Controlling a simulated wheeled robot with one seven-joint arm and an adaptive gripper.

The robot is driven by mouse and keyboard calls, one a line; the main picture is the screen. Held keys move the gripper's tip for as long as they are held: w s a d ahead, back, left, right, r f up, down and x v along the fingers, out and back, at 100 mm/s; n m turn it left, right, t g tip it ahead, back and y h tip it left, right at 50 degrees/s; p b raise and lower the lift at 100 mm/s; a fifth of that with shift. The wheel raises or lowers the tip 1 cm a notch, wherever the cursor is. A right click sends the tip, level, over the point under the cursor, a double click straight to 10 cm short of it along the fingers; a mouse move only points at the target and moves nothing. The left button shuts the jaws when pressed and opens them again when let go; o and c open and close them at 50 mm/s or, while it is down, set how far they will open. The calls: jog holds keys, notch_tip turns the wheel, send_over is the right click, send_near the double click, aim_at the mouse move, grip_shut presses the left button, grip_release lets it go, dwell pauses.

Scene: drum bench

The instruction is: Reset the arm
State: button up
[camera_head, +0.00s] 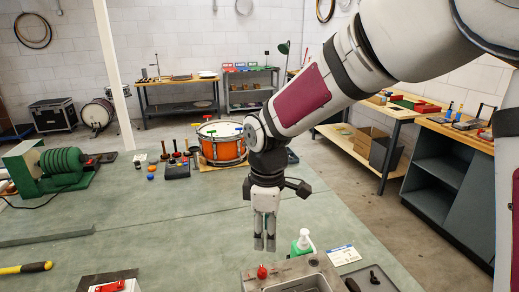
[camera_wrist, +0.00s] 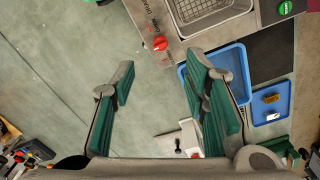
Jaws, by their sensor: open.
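My gripper (camera_head: 265,245) hangs pointing down over the green bench (camera_head: 180,225) in the head view, with nothing between its fingers. In the wrist view its two green-padded fingers (camera_wrist: 160,95) stand wide apart, with bare bench top between them. My arm reaches in from the upper right and bends down at the wrist. The gripper is a little behind and above a metal basin unit (camera_head: 252,284) with a red knob (camera_head: 262,272). That knob also shows in the wrist view (camera_wrist: 160,43), beyond the fingers.
A green-and-white bottle (camera_head: 303,243) stands right of my gripper, close by. An orange drum (camera_head: 222,150) stands farther back, with dark pegs and knobs to its left. A green coiled machine (camera_head: 60,168) is at left. A yellow-handled tool (camera_head: 28,268) lies front left. The middle bench is clear.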

jog(key=s+d+r+m+t, duration=0.2)
jog(key=s+d+r+m, duration=0.5)
jog(key=d+r, duration=0.3)
jog(key=s+d+r+m+t, duration=0.3)
jog(key=s+d+m, duration=0.4)
jog(key=s, duration=0.5)
jog(key=shift+r+m, duration=0.65)
jog(key=shift+m, duration=0.45)
